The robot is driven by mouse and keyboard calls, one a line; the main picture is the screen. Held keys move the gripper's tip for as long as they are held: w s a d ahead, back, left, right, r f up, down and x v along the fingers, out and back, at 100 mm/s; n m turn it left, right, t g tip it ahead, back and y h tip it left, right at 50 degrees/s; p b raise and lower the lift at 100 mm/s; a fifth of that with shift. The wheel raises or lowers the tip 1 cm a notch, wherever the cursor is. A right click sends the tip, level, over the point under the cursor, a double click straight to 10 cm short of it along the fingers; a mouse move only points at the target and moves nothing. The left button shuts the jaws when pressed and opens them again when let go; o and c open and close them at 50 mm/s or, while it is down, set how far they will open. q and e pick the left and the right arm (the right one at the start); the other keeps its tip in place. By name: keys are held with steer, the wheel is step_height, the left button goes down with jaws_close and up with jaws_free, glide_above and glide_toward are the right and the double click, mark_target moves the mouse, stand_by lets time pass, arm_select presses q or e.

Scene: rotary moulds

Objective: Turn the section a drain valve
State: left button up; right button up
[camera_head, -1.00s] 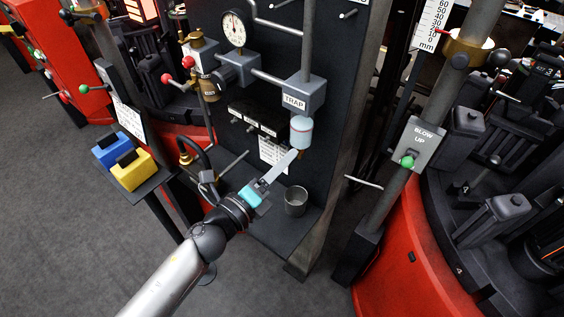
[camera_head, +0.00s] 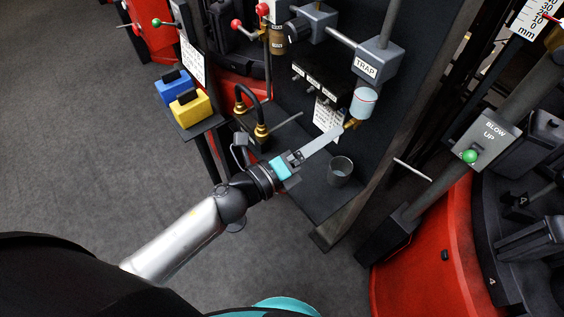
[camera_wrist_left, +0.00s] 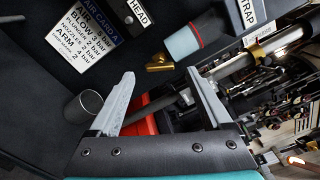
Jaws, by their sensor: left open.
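The trap, a grey box (camera_head: 372,62) labelled TRAP, carries a pale blue bowl (camera_head: 364,102) on its underside. A small brass drain valve (camera_head: 352,123) sits below the bowl. In the left wrist view the brass valve (camera_wrist_left: 160,62) shows just beyond the fingertips, near the gap between them, with the blue bowl (camera_wrist_left: 184,42) above it. My left gripper (camera_head: 338,131) is open and comes from the lower left, its fingertips close to the valve. I cannot tell whether they touch it. In the wrist view the two fingers (camera_wrist_left: 160,74) are spread with nothing gripped. My right gripper is out of view.
A grey metal cup (camera_head: 340,170) stands on the dark shelf below the trap. A black hose (camera_head: 240,100) with brass ends is left of the gripper. Blue and yellow boxes (camera_head: 190,108) sit farther left. A BLOW UP post (camera_head: 487,138) stands at right.

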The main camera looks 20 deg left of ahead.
arm_select(q)
steer(key=b+v, duration=0.1)
steer(key=v, duration=1)
steer(key=shift+b, duration=0.3)
steer(key=s+a+f+n+g+y, duration=0.1)
steer(key=a+f+n+y, duration=0.3)
steer(key=f, duration=0.5)
steer(key=s+a+f+n+g+y, duration=0.1)
steer(key=a+f+n+g+y, duration=0.1)
steer(key=f+n, duration=0.65)
steer(key=s+a+f+n+g+y, duration=0.1)
steer(key=a+f+n+y, duration=0.25)
steer(key=f, duration=0.65)
steer(key=s+f+n+g, duration=0.4)
steer(key=s+f+n, duration=0.2)
steer(key=s+f, duration=0.3)
steer(key=s+f+n+g+y, duration=0.1)
steer(key=s+f+n+g, duration=0.4)
steer(key=s+f, duration=0.4)
steer(key=s+n, duration=0.1)
steer(key=s, duration=0.5)
steer(key=shift+s+d+f+g, duration=0.3)
steer(key=shift+s+d, duration=0.1)
